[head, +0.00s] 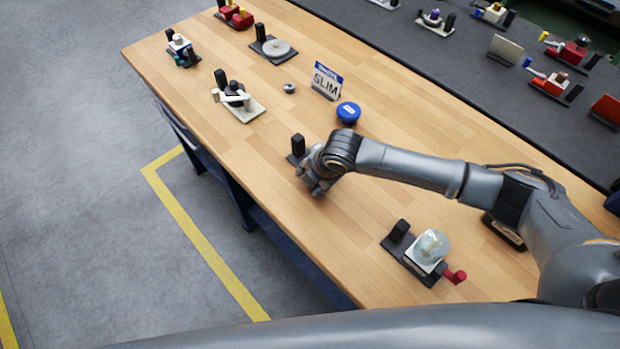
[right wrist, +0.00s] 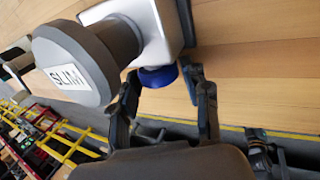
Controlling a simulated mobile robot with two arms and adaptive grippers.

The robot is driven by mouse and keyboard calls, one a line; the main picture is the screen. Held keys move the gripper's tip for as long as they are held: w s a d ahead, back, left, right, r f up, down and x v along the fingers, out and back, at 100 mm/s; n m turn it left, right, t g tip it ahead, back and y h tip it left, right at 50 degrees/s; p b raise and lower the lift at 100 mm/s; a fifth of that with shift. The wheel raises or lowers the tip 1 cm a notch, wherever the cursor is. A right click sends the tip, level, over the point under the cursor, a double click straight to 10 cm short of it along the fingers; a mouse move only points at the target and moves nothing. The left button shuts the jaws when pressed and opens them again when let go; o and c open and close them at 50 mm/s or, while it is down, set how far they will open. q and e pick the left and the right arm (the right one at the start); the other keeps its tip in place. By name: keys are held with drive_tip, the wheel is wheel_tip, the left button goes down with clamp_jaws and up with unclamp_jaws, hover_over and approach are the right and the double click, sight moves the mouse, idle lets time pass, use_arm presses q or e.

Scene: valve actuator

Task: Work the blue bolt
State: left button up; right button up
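In the right wrist view the blue bolt (right wrist: 158,76) shows as a short blue round piece below a white body (right wrist: 150,25). A large grey cylinder (right wrist: 80,60) with a SLIM label is beside it. My right gripper (right wrist: 163,82) has one finger on each side of the blue bolt, both very close to it. I cannot tell whether they touch it. In the head view my right gripper (head: 314,184) is over the device with a black post (head: 298,146) and hides most of it, the bolt included. My left gripper is not in view.
A SLIM sign (head: 326,82) and a blue round button (head: 348,112) stand behind my gripper. A device with a clear dome (head: 431,246) and red knob is at the front right. A white-lever device (head: 238,102) is to the left. Bare wood lies between.

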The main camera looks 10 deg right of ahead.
drive_tip(key=shift+o, duration=0.8)
drive_tip(key=v, duration=1.2)
